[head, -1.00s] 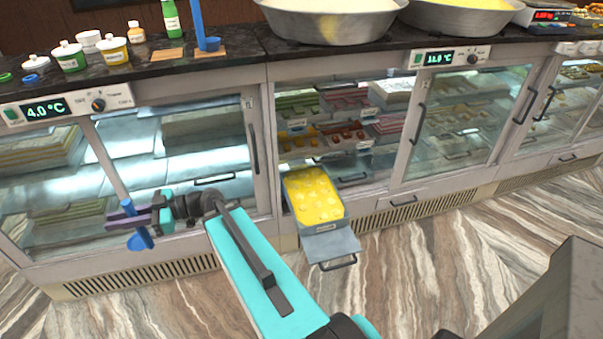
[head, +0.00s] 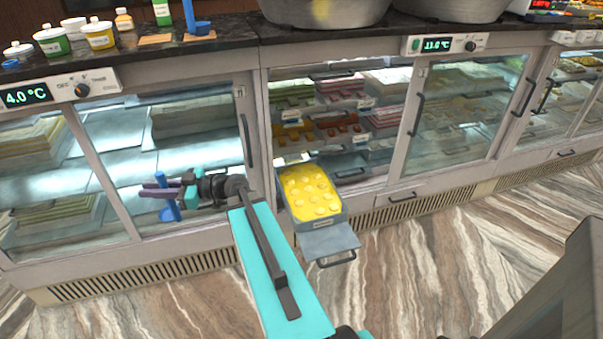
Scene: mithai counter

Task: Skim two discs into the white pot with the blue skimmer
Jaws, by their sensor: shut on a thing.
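My gripper (head: 152,187), with purple fingers, is shut on the blue skimmer (head: 169,208) in front of the left glass case. The skimmer's blue lower end hangs below the fingers; part of its handle is hidden by them. The skimmer looks empty, though its bowl is small in view. A pulled-out tray (head: 316,226) of yellow liquid with several pale yellow discs (head: 318,194) lies right of my gripper, apart from it.
A blue stand (head: 195,28) sits on the dark counter (head: 150,54), beside a green bottle (head: 161,12). Large metal pans (head: 325,12) are at the back. An open drawer front with handle (head: 330,243) juts below the tray. Glass cases line the wall; the floor in front is clear.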

